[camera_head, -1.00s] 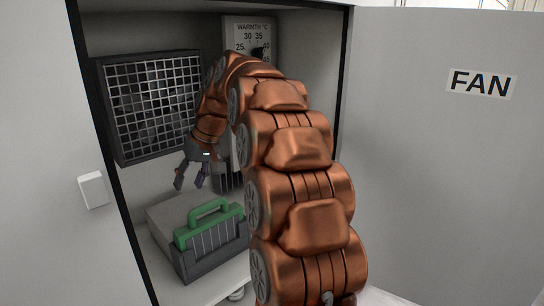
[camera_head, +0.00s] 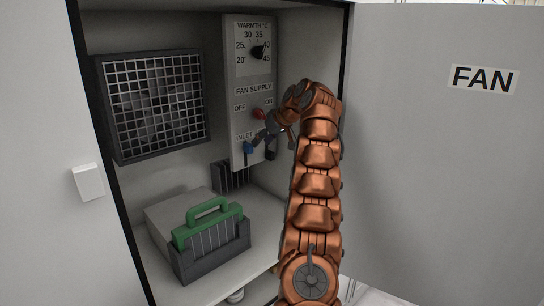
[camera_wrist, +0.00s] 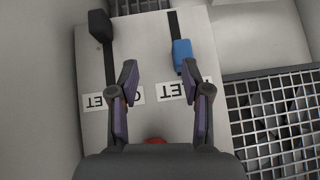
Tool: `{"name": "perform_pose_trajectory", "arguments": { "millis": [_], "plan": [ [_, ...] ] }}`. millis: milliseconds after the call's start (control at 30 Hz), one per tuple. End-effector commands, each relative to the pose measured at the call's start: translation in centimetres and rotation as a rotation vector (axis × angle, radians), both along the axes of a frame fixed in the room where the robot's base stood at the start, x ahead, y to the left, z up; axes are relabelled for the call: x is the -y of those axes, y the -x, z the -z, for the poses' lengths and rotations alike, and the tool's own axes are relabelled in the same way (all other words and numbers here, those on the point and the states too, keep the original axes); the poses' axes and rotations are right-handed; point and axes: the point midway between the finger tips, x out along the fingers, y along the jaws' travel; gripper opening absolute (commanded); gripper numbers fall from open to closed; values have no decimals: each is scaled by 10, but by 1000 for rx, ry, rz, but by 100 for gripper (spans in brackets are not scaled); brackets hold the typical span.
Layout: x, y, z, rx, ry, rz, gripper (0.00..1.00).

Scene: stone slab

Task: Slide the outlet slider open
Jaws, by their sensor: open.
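The outlet slider is a black knob (camera_wrist: 100,25) in a dark vertical slot on the grey control panel (camera_wrist: 150,50). In the wrist view it is at the upper left, ahead of and left of the fingers. In the head view the black knob (camera_head: 270,153) is low on the panel, just below my gripper (camera_head: 263,138). My gripper (camera_wrist: 160,72) is open and empty in front of the panel, its fingers over the partly hidden slider labels. It does not hold the knob; I cannot tell the gap to the panel.
The blue inlet knob (camera_wrist: 182,55) is in the neighbouring slot, near the right finger. A red fan switch (camera_head: 258,114) and a warmth dial (camera_head: 258,52) are above. A fan grille (camera_head: 155,100) and green-handled box (camera_head: 210,240) are left. The open door (camera_head: 440,150) is right.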

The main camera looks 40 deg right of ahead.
Motion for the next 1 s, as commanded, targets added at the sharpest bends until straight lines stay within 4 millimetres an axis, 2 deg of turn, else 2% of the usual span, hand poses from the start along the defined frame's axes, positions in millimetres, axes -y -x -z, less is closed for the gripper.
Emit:
{"name": "perform_pose_trajectory", "arguments": {
  "millis": [33, 200, 333, 500, 667, 867, 1000],
  "plan": [
    [15, 3, 7, 9, 17, 7, 48],
    [50, 16, 20, 35, 73, 10, 48],
    [64, 23, 24, 48, 104, 9, 48],
    [71, 26, 29, 49, 116, 8, 48],
    [71, 20, 34, 50, 117, 7, 48],
    [71, 5, 47, 52, 118, 7, 48],
    [71, -10, 64, 48, 115, 6, 48]
  ]
}}
